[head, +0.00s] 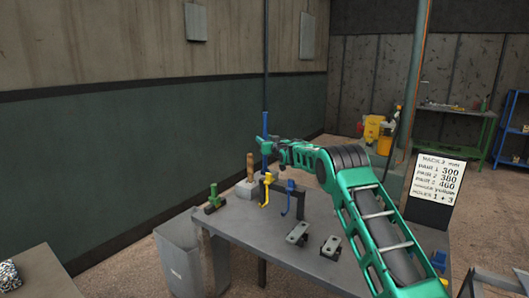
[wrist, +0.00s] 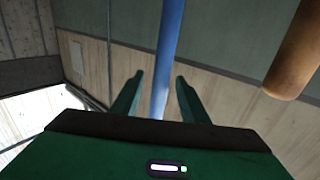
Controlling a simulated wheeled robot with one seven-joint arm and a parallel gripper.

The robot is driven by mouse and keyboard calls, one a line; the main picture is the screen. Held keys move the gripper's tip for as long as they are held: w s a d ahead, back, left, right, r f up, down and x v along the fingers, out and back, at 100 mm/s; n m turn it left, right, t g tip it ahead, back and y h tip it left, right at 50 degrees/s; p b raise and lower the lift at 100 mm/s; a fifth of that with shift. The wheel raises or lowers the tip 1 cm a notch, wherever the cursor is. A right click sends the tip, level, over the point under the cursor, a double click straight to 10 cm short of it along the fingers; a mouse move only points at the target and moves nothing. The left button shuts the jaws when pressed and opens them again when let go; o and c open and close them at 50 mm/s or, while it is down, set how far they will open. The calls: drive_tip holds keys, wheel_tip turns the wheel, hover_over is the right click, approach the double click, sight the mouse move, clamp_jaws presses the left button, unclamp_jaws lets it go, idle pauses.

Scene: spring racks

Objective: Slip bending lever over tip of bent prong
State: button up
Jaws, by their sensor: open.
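A blue upright rod (head: 265,125), which looks like the bending lever, stands at the back of the grey table. In the wrist view the blue rod (wrist: 168,50) runs down between the two fingers of my gripper (wrist: 159,78). The fingers are apart, with a gap visible on either side of the rod. In the head view my gripper (head: 272,145) is at the rod's middle height. A yellow hooked prong (head: 265,191) and a blue hooked prong (head: 290,197) hang at a dark frame in front of it. The rod's lower end is partly hidden.
A wooden handle (head: 250,166) stands close left of the rod and also shows in the wrist view (wrist: 296,50). A green tool (head: 214,199) sits at the table's left edge. Two metal blocks (head: 298,233) (head: 331,247) lie in front. A lettered sign (head: 436,178) stands right.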

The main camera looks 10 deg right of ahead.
clamp_jaws()
wheel_tip(320, 180, up, 18)
drive_tip(key=shift+w+r, duration=0.15)
drive_tip(key=shift+r, duration=0.05)
idle(0.7)
drive_tip(key=c, duration=0.6)
unclamp_jaws()
clamp_jaws()
